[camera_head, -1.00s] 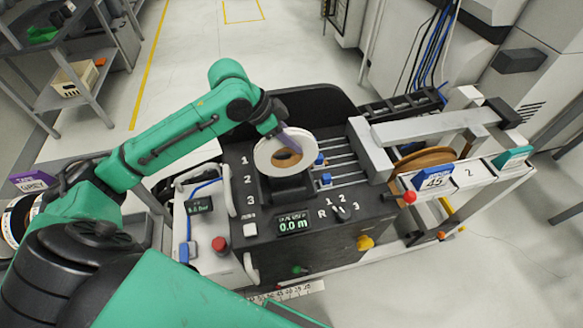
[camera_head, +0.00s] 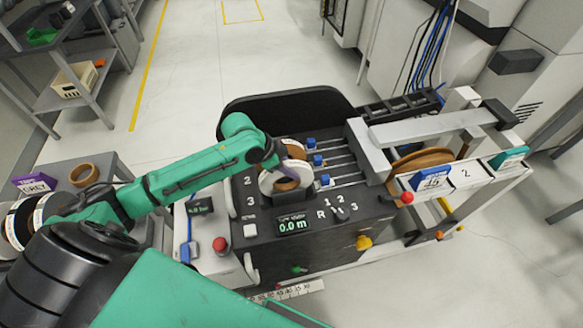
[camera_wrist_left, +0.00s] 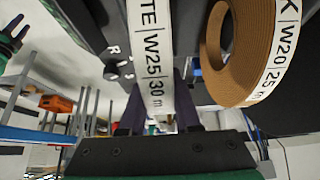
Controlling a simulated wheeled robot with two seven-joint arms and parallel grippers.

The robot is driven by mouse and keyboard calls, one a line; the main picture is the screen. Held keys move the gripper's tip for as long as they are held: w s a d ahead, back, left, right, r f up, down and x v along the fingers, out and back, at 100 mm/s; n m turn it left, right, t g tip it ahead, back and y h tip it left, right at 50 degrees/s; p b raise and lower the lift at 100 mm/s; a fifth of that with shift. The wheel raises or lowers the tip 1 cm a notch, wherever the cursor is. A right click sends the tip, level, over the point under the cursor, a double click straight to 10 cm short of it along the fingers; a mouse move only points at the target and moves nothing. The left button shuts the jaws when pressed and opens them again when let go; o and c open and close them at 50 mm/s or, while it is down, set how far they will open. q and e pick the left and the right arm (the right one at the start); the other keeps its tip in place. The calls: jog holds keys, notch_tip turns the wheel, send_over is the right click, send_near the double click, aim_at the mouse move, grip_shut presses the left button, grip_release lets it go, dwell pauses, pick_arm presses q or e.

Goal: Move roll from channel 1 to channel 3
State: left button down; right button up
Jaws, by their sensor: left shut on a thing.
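My left gripper (camera_head: 288,156) is shut on a white roll (camera_head: 265,184) over the black feeder (camera_head: 262,236), near the row marked 3. In the left wrist view the white roll (camera_wrist_left: 155,55) stands on edge between the fingers, labelled W25 and 30 m. A brown roll (camera_wrist_left: 236,88) labelled W20 and 25 stands beside it to the right, apart from it. Channel numbers 2 (camera_head: 248,181) and 3 (camera_head: 250,198) show; my arm covers number 1. The roll's lower edge is hidden, so I cannot tell if it touches the channel. My right gripper is not in view.
Rails with blue blocks (camera_head: 317,160) run right from the feeder to a grey press bar (camera_head: 425,130). A larger brown roll (camera_head: 425,158) sits beyond it. More rolls (camera_head: 38,212) and a brown ring (camera_head: 84,174) are at the left. A red button (camera_head: 219,244) stands near the front.

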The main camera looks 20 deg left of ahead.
pick_arm(q)
jog(key=c, duration=0.6)
grip_release()
jog(key=shift+r, duration=0.4)
jog(key=v, duration=1.1)
jog(key=shift+s+a+b, duration=0.15)
jog(key=shift+a+b, duration=0.05)
jog(key=shift+b, duration=0.1)
jog(key=shift+r, duration=0.4)
